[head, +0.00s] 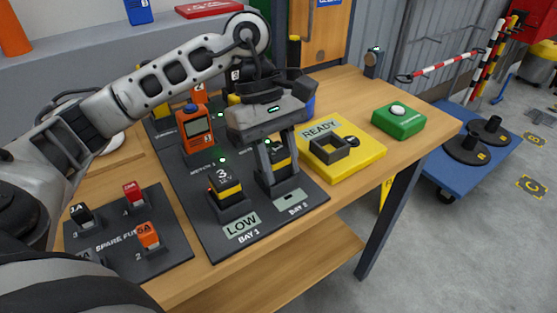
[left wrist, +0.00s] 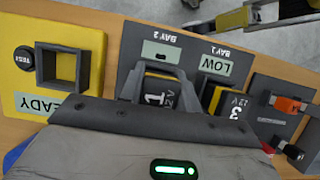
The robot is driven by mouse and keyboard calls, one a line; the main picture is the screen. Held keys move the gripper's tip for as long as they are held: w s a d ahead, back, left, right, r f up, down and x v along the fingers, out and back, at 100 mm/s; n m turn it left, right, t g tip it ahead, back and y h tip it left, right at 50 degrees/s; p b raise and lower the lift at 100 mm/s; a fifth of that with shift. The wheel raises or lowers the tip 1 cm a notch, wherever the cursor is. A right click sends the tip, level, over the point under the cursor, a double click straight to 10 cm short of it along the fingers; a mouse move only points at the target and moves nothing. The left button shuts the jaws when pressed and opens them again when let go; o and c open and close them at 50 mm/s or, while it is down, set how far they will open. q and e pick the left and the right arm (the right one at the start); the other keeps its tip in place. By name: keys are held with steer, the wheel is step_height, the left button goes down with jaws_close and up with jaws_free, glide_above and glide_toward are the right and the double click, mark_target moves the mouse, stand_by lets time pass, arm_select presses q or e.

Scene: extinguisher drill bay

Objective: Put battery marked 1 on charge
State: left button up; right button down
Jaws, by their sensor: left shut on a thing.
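My left gripper (head: 281,170) reaches down over bay 2 of the dark charger board and is shut on the battery marked 1 (head: 280,156). The left wrist view shows this black and yellow battery (left wrist: 157,94) between the fingers, its "1" and "12V" facing up. It is at bay 2, but I cannot tell whether it is fully seated. Battery 3 (head: 226,187) stands in bay 1, whose label reads LOW (head: 241,225). My right gripper is not in view.
A yellow READY plate (head: 364,162) with an empty square holder (head: 328,150) lies right of the charger. A green button box (head: 399,120) stands beyond it. An orange meter (head: 196,130) is behind bay 1. A spare fuse board (head: 165,205) lies at left.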

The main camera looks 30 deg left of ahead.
arm_select(q)
steer(key=shift+f, duration=0.1)
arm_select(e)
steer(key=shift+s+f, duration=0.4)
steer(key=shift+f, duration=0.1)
arm_select(q)
steer(key=o, duration=1.2)
steer(key=shift+c, duration=0.2)
steer(key=shift+o, duration=0.5)
steer(key=shift+f, duration=0.15)
steer(key=shift+s, duration=0.15)
steer(key=shift+o, duration=0.8)
steer(key=shift+r, duration=0.25)
steer(key=shift+r+p, duration=2.05)
steer(key=shift+r, duration=1.4)
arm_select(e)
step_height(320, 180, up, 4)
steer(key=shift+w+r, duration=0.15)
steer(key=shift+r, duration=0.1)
